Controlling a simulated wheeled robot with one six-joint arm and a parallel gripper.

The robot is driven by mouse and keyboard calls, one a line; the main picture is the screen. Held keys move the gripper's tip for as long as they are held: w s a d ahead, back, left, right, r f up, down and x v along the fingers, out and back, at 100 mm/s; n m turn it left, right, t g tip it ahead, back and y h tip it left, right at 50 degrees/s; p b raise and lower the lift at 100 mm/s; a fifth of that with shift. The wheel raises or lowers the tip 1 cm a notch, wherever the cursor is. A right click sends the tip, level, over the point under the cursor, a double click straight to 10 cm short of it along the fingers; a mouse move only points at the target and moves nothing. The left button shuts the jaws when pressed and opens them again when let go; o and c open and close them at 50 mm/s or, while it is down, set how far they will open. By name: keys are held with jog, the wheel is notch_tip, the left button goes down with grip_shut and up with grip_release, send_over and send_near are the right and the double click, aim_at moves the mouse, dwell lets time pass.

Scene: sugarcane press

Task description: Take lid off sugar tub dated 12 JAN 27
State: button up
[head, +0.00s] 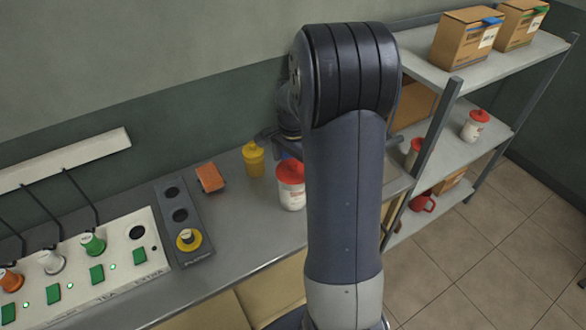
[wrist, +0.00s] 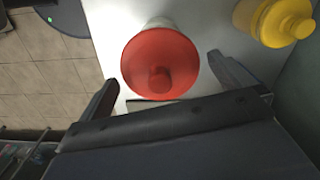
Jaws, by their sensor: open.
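A white tub (head: 291,200) with a red lid (head: 290,170) stands on the grey counter, partly hidden by my arm in the head view. In the wrist view the red lid (wrist: 161,65) with its round knob shows from above. My gripper (wrist: 163,85) is open, its two dark fingers on either side of the lid's near part and apart from it. In the head view my gripper (head: 275,135) is mostly hidden behind my arm. Another white tub with a red lid (head: 475,125) stands on the shelf at right. No date can be read on either tub.
A yellow container (head: 253,160) stands left of the counter tub; an orange block (head: 210,178) lies farther left. A control panel (head: 95,270) with cables fills the counter's left. The metal shelf (head: 488,52) at right holds cardboard boxes (head: 465,40) and a red mug (head: 422,202).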

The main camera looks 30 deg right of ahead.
jog(key=c, duration=0.8)
jog(key=shift+c, duration=0.2)
